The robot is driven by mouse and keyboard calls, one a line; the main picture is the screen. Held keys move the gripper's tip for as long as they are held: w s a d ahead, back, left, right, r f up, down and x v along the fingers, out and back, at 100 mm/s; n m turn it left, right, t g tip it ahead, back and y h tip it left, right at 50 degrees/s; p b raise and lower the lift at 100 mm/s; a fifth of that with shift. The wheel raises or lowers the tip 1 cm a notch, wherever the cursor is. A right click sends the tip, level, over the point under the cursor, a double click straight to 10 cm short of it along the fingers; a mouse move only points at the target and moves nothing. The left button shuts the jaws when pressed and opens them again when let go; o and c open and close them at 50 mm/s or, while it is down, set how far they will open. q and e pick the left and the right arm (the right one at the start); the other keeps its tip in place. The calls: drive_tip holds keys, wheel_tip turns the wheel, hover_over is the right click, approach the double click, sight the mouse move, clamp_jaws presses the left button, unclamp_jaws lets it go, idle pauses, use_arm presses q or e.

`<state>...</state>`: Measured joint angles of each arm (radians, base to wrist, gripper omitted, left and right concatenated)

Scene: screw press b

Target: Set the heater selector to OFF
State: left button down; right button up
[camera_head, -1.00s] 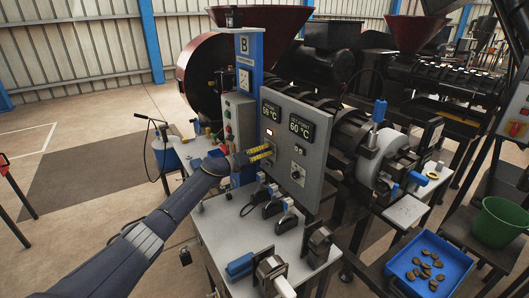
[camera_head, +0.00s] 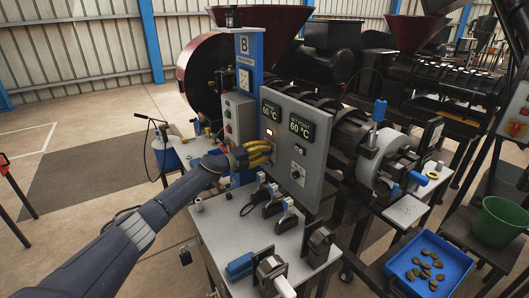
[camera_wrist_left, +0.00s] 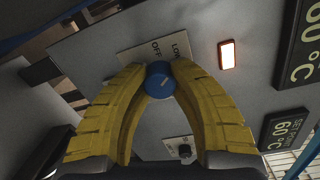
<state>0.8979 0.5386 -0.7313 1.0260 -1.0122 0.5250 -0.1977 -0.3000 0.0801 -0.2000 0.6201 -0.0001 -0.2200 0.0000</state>
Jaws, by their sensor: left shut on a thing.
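The heater selector is a round blue knob (camera_wrist_left: 160,80) on a grey panel, seen in the left wrist view. Its plate (camera_wrist_left: 158,48) reads OFF on the left and LOW on the right, tilted in this view. A small pale mark shows on the knob's face; its exact pointing is hard to tell. My left gripper (camera_wrist_left: 160,68) has yellow fingers closed on both sides of the knob. In the head view, my left gripper (camera_head: 268,152) reaches the left part of the control panel (camera_head: 312,170) and hides the knob. My right gripper is not seen.
A lit red-rimmed indicator (camera_wrist_left: 227,54) sits beside the plate. A smaller black knob (camera_wrist_left: 183,149) is lower on the panel. Two displays are at right; the set point display (camera_head: 301,126) reads 60 °C. Clamps and a blue block (camera_head: 240,265) stand on the table below.

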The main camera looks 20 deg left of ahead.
use_arm(q)
drive_tip(key=n, duration=0.4)
drive_tip(key=shift+w+a+r, duration=0.1)
drive_tip(key=shift+n, duration=1.9)
drive_tip(key=c, duration=1)
unclamp_jaws()
drive_tip(key=shift+g, duration=0.3)
drive_tip(key=f+v, duration=0.1)
drive_tip(key=v, duration=1.1)
drive_tip(key=shift+r, duration=0.25)
